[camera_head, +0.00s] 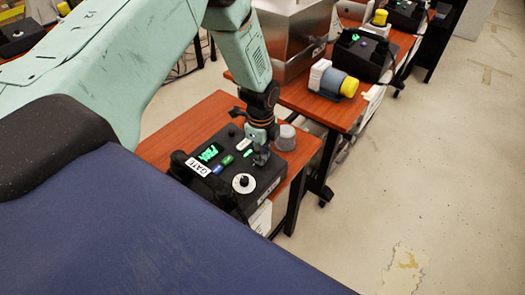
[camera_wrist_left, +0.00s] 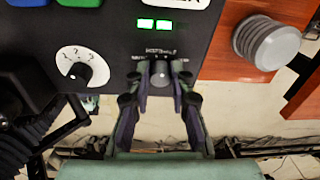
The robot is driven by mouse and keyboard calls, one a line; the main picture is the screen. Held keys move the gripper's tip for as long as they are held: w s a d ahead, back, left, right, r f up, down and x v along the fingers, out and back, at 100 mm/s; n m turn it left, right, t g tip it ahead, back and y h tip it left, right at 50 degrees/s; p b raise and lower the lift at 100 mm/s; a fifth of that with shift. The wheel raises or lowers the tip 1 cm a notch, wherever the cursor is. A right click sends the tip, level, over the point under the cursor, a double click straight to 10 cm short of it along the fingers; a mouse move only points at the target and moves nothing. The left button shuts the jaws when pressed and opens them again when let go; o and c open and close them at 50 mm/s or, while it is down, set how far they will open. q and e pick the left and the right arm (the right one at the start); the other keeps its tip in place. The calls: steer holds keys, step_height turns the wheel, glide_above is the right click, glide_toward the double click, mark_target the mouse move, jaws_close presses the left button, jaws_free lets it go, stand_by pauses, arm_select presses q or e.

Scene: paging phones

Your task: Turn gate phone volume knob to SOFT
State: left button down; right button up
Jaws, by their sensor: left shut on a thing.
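In the left wrist view my left gripper (camera_wrist_left: 160,72) is shut on a small knob (camera_wrist_left: 160,80) on the phone's panel (camera_wrist_left: 205,25). The fingers stand on either side of the knob and hide part of it and the small print around it. I cannot read the knob's setting. My right gripper is in neither view.
A white numbered dial (camera_wrist_left: 82,66) with a black knob sits left of my fingers. Two green lights (camera_wrist_left: 155,24) are above them. A grey cylinder (camera_head: 285,137) stands on the wooden table (camera_head: 305,150) beside the phone. Another table holds a blue-yellow cylinder (camera_head: 338,83). Open floor lies right.

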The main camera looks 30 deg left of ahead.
arm_select(q)
steer(key=n+p, duration=0.2)
steer(key=n, duration=0.1)
steer(key=shift+r+t, duration=0.25)
steer(key=shift+t, duration=0.05)
steer(key=shift+f+n+p, duration=0.1)
steer(key=shift+n+p, duration=1.05)
steer(key=shift+n, duration=0.25)
steer(key=c, duration=1.2)
jaws_free()
steer(key=shift+s+d, duration=0.1)
steer(key=shift+s, duration=0.05)
steer(key=r, duration=0.4)
steer(key=s+r, duration=0.1)
steer(key=r, duration=0.7)
steer(key=shift+s+d, duration=0.15)
steer(key=shift+d, duration=0.05)
steer(key=shift+f, duration=0.1)
